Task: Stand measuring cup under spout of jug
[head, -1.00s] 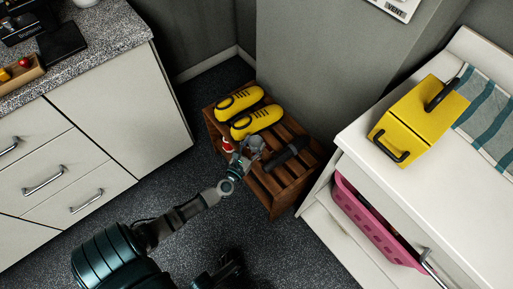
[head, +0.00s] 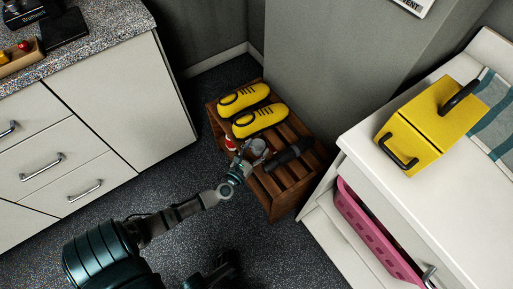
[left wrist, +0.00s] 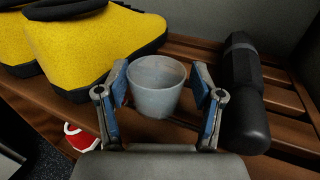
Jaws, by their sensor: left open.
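A small grey, round, open-topped cup (head: 258,148) stands upright on the slatted wooden rack; it shows clearly in the left wrist view (left wrist: 157,84). My left gripper (head: 250,155) is at the near side of the cup. In the left wrist view its open fingers (left wrist: 160,88) stand on both sides of the cup; whether they touch it I cannot tell. A yellow boxy container (head: 430,125) with black handles stands on the white dresser at the right. It may be the jug; no spout can be made out. My right gripper is not in view.
On the wooden rack (head: 290,183), yellow shoes (head: 258,120) lie behind the cup, a black cylinder (head: 289,153) to its right and a small red-and-white thing (head: 230,143) to its left. A pink basket (head: 372,235) sticks out of the white dresser (head: 425,205).

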